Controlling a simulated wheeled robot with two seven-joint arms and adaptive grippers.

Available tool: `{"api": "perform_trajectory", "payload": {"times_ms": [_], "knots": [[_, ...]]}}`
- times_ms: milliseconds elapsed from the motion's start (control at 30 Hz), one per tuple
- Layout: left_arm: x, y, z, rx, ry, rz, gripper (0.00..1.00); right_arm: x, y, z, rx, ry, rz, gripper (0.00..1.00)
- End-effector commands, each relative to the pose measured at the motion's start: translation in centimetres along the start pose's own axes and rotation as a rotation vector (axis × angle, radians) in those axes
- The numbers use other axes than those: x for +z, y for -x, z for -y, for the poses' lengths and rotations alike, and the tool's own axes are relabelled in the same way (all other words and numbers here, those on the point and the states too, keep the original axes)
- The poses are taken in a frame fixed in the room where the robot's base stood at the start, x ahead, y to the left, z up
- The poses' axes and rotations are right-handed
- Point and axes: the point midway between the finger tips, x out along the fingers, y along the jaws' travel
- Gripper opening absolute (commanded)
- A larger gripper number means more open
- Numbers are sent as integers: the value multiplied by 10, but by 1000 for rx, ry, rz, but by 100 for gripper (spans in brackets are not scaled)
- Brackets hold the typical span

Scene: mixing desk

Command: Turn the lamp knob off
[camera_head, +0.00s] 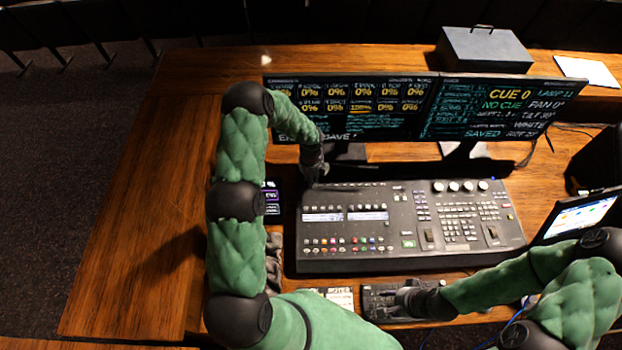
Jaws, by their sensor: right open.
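The black mixing console (408,232) lies on the wooden desk, with lit strips, rows of buttons and several round pale knobs (453,187) along its upper right edge. I cannot tell which control is the lamp knob. My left gripper (314,176) points down at the console's upper left corner; it is small and dark, and its fingers and anything beneath them are hard to make out. My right gripper (405,299) is open, low over a dark keyboard-like device (378,301) in front of the console, apart from the console.
Two wide monitors (430,108) stand behind the console; the right one shows "CUE 0" and a lamp reading. A dark box (485,50) and white paper (588,71) lie at the back. A tilted screen (580,216) stands at the right. The desk's left side (150,200) is clear.

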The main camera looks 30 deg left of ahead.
Motion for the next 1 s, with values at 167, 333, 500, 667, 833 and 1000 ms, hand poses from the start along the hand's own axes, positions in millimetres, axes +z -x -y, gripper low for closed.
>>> {"api": "perform_trajectory", "payload": {"times_ms": [167,333,500,667,833,1000], "knots": [[0,1,0,0,-1,0,31,0,0,0,0,0,0,45],[1,14,1,-1,0,2,31,0,0,0,0,0,0,45],[1,45,1,-2,0,4,31,0,0,0,0,0,0,45],[1,77,1,-3,-1,4,31,0,0,0,0,0,0,45],[1,103,0,-1,0,2,31,0,0,0,0,0,0,45],[0,117,0,0,-1,0,31,0,0,0,0,0,0,45]]}}
